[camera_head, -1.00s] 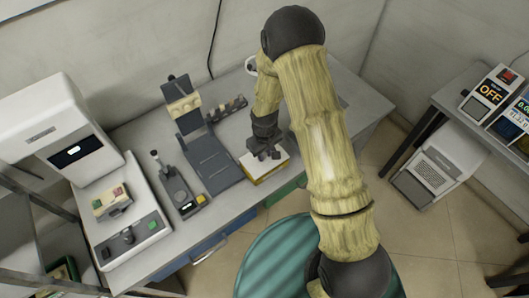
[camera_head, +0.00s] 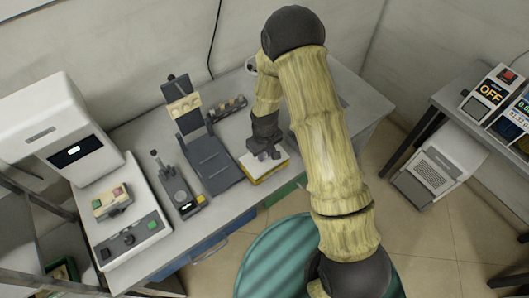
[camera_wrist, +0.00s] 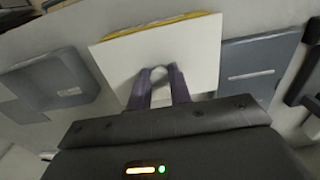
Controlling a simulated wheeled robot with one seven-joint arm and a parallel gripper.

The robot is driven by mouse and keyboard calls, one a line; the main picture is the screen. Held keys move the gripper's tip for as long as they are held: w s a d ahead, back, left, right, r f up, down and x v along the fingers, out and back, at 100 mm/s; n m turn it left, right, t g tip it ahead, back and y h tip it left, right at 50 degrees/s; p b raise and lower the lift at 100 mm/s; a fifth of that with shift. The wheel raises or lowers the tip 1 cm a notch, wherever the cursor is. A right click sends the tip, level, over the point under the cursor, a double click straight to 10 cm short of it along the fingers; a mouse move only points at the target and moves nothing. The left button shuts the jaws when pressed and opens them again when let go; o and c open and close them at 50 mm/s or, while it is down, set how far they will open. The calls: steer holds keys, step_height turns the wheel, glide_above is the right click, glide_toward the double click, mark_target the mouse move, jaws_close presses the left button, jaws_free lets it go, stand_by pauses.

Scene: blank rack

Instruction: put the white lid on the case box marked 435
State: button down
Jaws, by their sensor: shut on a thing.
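The white lid (camera_wrist: 195,55) is a flat plate with a small knob (camera_wrist: 158,73) in its middle. My gripper (camera_wrist: 160,72) is shut on this knob, one dark finger on each side. In the head view my gripper (camera_head: 265,152) points down onto the lid (camera_head: 256,165). The yellow case box (camera_head: 268,176) is directly beneath the lid on the bench. A yellow edge (camera_wrist: 160,25) shows along the lid's far side in the wrist view. The lid hides most of the box. I cannot read a 435 mark or tell whether the lid sits fully on it.
A grey stand (camera_head: 210,155) is just left of the box, with a small rack of parts (camera_head: 228,107) behind it. A dark device (camera_head: 178,190) and a white machine (camera_head: 75,145) are further left. A round green striped surface (camera_head: 275,265) is in front of the bench (camera_head: 225,205).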

mark_target(265, 154)
steer(key=shift+f+b, duration=0.55)
steer(key=shift+f, duration=0.2)
steer(key=c, duration=1.2)
jaws_free()
step_height(265, 154, up, 17)
steer(key=shift+r+b, duration=0.2)
steer(key=shift+b, duration=0.9)
steer(key=s+d+r+m+t, duration=0.1)
steer(key=s+d+m, duration=0.1)
steer(key=s+d, duration=0.2)
steer(key=s+d+r+m, duration=0.2)
steer(key=s+d, duration=0.2)
steer(key=d, duration=0.1)
steer(key=s+d+r+m+t, duration=0.1)
steer(key=s+d+r+m, duration=0.1)
steer(key=s+d, duration=0.2)
steer(key=shift+s+d+m+t, duration=0.2)
steer(key=shift+d+m+t, duration=0.1)
steer(key=shift+m, duration=0.1)
